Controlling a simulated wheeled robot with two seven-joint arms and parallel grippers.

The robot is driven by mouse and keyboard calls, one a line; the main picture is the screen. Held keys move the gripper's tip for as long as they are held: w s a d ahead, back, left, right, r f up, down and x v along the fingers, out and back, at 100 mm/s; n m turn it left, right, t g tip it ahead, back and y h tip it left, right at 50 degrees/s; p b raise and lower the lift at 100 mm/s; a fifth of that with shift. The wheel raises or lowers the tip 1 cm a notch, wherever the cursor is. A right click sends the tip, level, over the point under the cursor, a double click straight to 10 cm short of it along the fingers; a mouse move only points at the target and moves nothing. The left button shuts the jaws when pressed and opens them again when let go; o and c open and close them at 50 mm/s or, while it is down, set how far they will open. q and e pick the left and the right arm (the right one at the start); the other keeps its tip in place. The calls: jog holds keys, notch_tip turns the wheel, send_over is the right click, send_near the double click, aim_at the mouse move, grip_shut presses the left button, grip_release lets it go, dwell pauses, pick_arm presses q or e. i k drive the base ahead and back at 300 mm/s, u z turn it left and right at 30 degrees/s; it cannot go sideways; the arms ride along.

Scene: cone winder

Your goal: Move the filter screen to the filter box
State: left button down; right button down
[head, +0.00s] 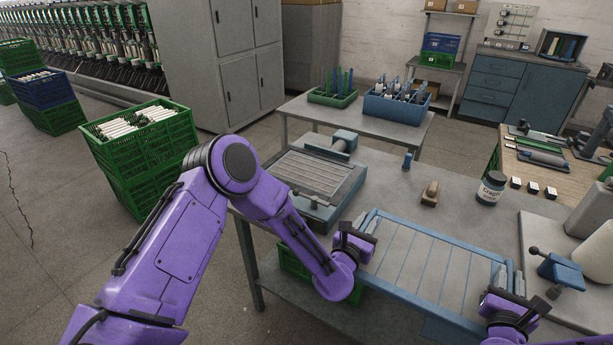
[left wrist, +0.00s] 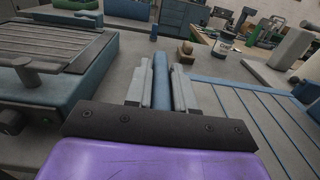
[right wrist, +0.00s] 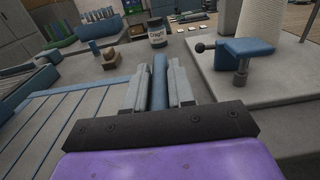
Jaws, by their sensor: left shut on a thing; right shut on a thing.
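The filter screen (head: 427,262), a blue frame with grey slats, lies roughly flat at the table's front right. My left gripper (head: 361,236) is shut on its left side bar, which shows between the fingers in the left wrist view (left wrist: 161,82). My right gripper (head: 509,281) is shut on its right side bar, also seen between the fingers in the right wrist view (right wrist: 160,82). I cannot tell whether the screen touches the tabletop. A low grey-blue box with a slatted top (head: 349,197), apparently the filter box, stands left of the screen.
On the table (head: 388,186) behind the screen are a wooden-handled brush (head: 430,194), a small blue block (head: 407,161) and a labelled jar (head: 491,188). A blue clamp (head: 561,271) and white cone (head: 597,255) stand close right of my right gripper. Mid-table is mostly clear.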

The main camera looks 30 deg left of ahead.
aim_at(308, 171)
jog(key=z, duration=1.95)
jog(key=k, duration=1.7)
jog(key=u, duration=2)
jog(key=i, duration=1.5)
